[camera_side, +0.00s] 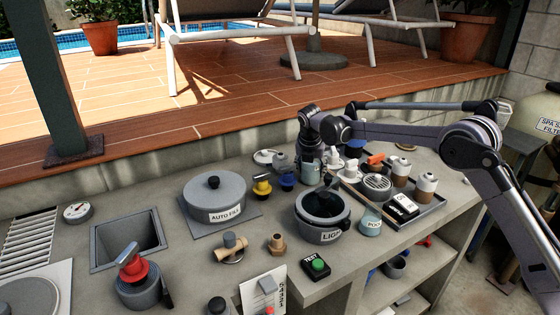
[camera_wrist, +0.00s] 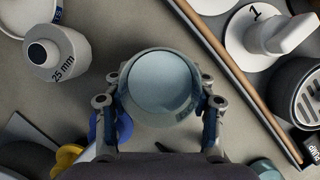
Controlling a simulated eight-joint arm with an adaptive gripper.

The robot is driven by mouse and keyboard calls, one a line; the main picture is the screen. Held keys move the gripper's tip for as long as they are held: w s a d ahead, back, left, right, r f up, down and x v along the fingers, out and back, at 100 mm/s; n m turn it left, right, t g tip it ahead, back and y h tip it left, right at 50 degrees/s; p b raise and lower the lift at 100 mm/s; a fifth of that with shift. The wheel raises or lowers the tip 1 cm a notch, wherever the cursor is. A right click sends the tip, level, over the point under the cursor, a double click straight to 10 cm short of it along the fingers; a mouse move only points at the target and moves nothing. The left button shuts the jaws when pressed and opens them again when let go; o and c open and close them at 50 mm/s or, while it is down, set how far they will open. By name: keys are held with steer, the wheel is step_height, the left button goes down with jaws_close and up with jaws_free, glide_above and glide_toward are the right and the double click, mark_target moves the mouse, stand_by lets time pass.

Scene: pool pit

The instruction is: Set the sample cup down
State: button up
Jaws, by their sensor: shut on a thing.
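The sample cup, a pale blue-grey cup (camera_wrist: 160,82) with a small dark label, sits between the fingers of my gripper (camera_wrist: 163,98) in the wrist view. My gripper is shut on its sides, and I look down at its round pale top. In the side view the cup (camera_side: 311,174) shows below my gripper (camera_side: 311,158), upright, near the back of the grey counter (camera_side: 180,245). I cannot tell whether its base touches the counter. A similar pale cup (camera_side: 370,222), marked POOL, stands near the tray, right of the grey pot.
A blue valve (camera_side: 287,181) is close by. The LID pot (camera_side: 322,235) and a tray (camera_side: 428,214) with bottles stand nearer.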

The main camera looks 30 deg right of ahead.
steer(key=shift+f, duration=0.15)
steer(key=o, duration=1.3)
steer(key=shift+f, duration=0.1)
steer(key=shift+c, duration=0.2)
steer(key=s+a+r+m, duration=0.1)
steer(key=s+r+m, duration=0.2)
steer(key=s+r, duration=0.35)
steer(key=s+a+r+m, duration=0.1)
steer(key=s+r+m, duration=0.25)
steer(key=r, duration=0.55)
steer(key=s+f+m+t+y, duration=0.1)
steer(key=s+f+m+t, duration=0.1)
steer(key=s+m, duration=0.8)
steer(key=s+f+m+t+y, duration=0.2)
steer(key=s+f+m, duration=0.3)
steer(key=s+m, duration=0.5)
steer(key=s, duration=0.8)
steer(key=shift+s, duration=0.15)
